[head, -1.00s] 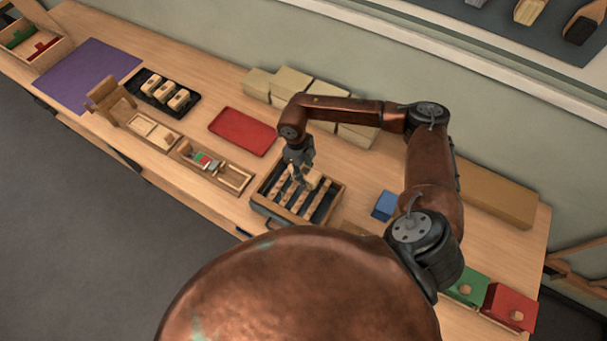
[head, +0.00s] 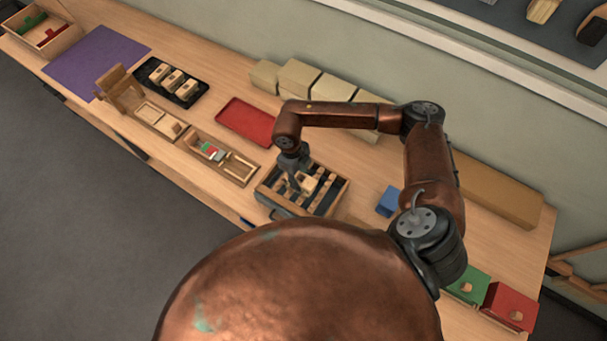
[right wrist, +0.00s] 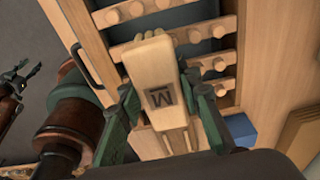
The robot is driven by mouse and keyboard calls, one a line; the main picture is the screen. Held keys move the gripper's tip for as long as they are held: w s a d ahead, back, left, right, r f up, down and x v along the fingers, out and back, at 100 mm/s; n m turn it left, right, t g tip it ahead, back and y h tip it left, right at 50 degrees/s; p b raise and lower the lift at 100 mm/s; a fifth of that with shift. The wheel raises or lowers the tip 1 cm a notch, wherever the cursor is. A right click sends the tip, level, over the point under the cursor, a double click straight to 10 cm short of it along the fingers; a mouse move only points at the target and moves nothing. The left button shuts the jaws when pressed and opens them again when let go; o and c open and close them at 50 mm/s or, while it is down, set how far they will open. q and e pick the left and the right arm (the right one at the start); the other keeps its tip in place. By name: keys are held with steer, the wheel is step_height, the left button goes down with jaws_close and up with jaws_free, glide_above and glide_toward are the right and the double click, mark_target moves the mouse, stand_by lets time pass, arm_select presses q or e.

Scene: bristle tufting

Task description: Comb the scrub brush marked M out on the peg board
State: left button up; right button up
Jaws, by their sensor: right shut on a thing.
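The scrub brush marked M (right wrist: 152,68) is a pale wooden block with a dark M on its face. It also shows in the head view (head: 309,183). My right gripper (right wrist: 158,88) is shut on it, one finger on each side; in the head view the gripper (head: 297,180) is over the board. The peg board (head: 337,202) is a wooden frame with rows of pegs on a dark base. The brush is over the peg rows; whether it touches them is hidden. A dark jointed part at the right wrist view's left edge looks like my left gripper (right wrist: 20,78).
A tray with a small tool (head: 240,178) and a red tray (head: 225,117) lie left of the board. A blue block (head: 389,202) stands to its right, tan boxes (head: 330,88) behind. A black tray (head: 151,72) holds several blocks farther left.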

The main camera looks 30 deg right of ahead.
steer(key=shift+s+a+f, duration=0.15)
steer(key=shift+s+a, duration=0.35)
steer(key=shift+a, duration=0.2)
steer(key=shift+w+d+b, duration=0.3)
steer(key=shift+w+d, duration=0.1)
steer(key=shift+d, duration=0.35)
steer(key=shift+w+d+b, duration=0.25)
steer(key=shift+w+d, duration=0.15)
steer(key=shift+d, duration=0.35)
steer(key=shift+w+d+b, duration=0.75)
steer(key=shift+w+d, duration=0.55)
steer(key=shift+d, duration=0.7)
steer(key=shift+s+a, duration=0.7)
steer(key=shift+a, duration=0.45)
steer(key=shift+s+a, duration=0.7)
steer(key=shift+a, duration=0.5)
steer(key=shift+s+a, duration=0.7)
steer(key=shift+a, duration=0.45)
steer(key=shift+d, duration=0.1)
steer(key=shift+w+d+b, duration=0.15)
steer(key=shift+w+d, duration=0.25)
steer(key=shift+d, duration=0.3)
steer(key=shift+w+d+b, duration=0.15)
steer(key=shift+w+d, duration=0.25)
steer(key=shift+d, duration=0.25)
steer(key=w+d+r+p, duration=0.2)
steer(key=d+r, duration=0.2)
steer(key=r, duration=0.2)
steer(key=shift+w+r, duration=0.3)
